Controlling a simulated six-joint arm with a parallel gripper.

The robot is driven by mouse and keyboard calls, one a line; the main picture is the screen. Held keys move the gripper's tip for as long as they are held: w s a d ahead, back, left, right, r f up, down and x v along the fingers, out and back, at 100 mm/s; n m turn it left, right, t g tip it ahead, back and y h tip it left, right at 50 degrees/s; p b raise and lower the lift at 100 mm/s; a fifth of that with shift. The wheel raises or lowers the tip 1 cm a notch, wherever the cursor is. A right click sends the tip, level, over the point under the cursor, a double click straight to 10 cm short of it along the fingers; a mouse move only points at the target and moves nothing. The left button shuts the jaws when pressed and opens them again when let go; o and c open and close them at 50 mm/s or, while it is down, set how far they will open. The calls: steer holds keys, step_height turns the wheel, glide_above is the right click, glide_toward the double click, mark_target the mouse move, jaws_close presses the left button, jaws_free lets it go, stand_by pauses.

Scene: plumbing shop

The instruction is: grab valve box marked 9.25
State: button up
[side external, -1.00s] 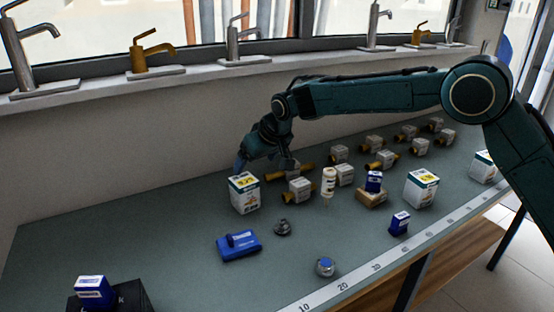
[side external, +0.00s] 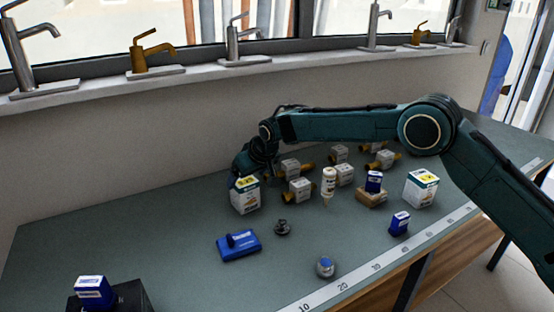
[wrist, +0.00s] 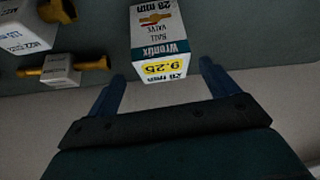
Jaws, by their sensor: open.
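The valve box marked 9.25 (wrist: 160,45) is white with a dark band and a yellow price label, and shows a ball valve picture. In the wrist view it stands ahead of and between the two blue fingers of my gripper (wrist: 162,85), which are open with the box's near end about level with their tips. In the side view the box (side external: 245,197) stands upright on the bench at left of centre. My gripper (side external: 241,172) is low behind it, partly hidden by the box. I cannot tell whether a finger touches it.
Brass valves with white tags, one of them (side external: 298,190), stand to the right of the box. A white bottle (side external: 328,184) and another white box (side external: 421,188) are farther right. A blue stamp pad (side external: 239,245) lies in front.

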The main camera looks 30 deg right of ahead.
mark_target(242, 182)
steer(key=shift+f, duration=0.1)
steer(key=shift+x, duration=2.5)
steer(key=shift+a, duration=0.15)
steer(key=shift+w, duration=0.1)
steer(key=c, duration=1.5)
steer(key=shift+o, duration=0.2)
steer(key=shift+r, duration=0.2)
steer(key=shift+r, duration=4.95)
